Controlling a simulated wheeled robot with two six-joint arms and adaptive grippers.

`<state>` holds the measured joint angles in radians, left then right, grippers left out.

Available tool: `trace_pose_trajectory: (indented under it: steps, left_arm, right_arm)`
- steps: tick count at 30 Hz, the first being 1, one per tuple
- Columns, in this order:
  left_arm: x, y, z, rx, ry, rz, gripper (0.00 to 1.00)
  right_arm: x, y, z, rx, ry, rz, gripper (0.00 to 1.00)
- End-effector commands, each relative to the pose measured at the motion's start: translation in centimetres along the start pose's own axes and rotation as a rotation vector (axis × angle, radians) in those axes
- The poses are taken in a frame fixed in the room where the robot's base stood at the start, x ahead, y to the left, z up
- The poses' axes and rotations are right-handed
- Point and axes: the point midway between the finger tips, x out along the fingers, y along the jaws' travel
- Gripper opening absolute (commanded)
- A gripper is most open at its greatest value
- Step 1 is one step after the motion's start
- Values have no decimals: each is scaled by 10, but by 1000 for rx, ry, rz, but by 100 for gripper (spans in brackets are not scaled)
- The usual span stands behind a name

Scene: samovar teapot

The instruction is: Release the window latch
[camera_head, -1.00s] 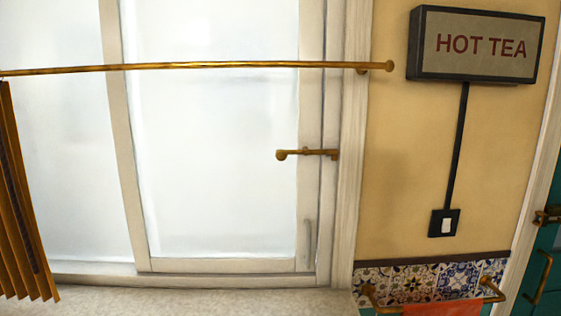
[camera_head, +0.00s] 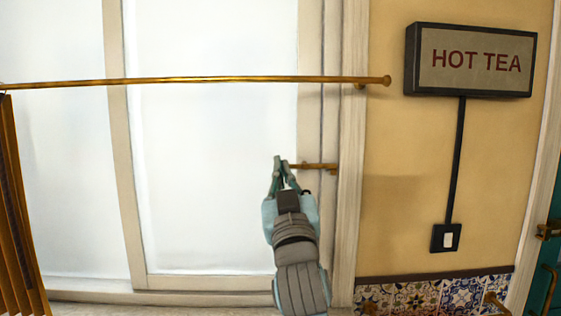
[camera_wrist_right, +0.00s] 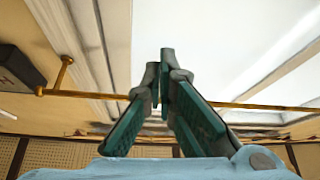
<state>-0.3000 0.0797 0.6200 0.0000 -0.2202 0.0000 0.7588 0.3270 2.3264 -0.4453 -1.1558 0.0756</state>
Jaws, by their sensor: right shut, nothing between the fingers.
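The window latch (camera_head: 318,166) is a short brass bar on the right side of the white window frame in the head view. It lies about level, and its left knob end is hidden by my gripper. My right gripper (camera_head: 280,162) comes up from below, its teal fingers at the latch's left end. I cannot tell whether they touch it. In the right wrist view, its fingertips (camera_wrist_right: 161,76) are close together with nothing between them, and I cannot make out the latch there. My left gripper is in neither view.
A brass curtain rod (camera_head: 200,79) crosses above the latch; it also shows in the wrist view (camera_wrist_right: 250,105). A pleated curtain (camera_head: 18,220) hangs at far left. A HOT TEA sign (camera_head: 470,60) and a switch (camera_head: 446,238) are on the wall at right.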

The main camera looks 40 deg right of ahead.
Motion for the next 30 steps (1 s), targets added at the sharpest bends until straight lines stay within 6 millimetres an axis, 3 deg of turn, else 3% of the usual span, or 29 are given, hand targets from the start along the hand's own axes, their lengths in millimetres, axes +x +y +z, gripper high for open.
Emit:
trace_pose_trajectory:
  steps: [5,15,21,30]
  left_arm:
    - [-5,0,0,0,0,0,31]
    - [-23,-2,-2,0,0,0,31]
    - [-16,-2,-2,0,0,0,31]
    - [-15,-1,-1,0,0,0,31]
  right_arm:
    - [24,1,-1,-2,-1,1,0]
    - [98,1,-2,-1,-3,1,0]
    - [87,0,30,-2,-3,0,0]
    - [83,0,38,1,-1,-1,0]
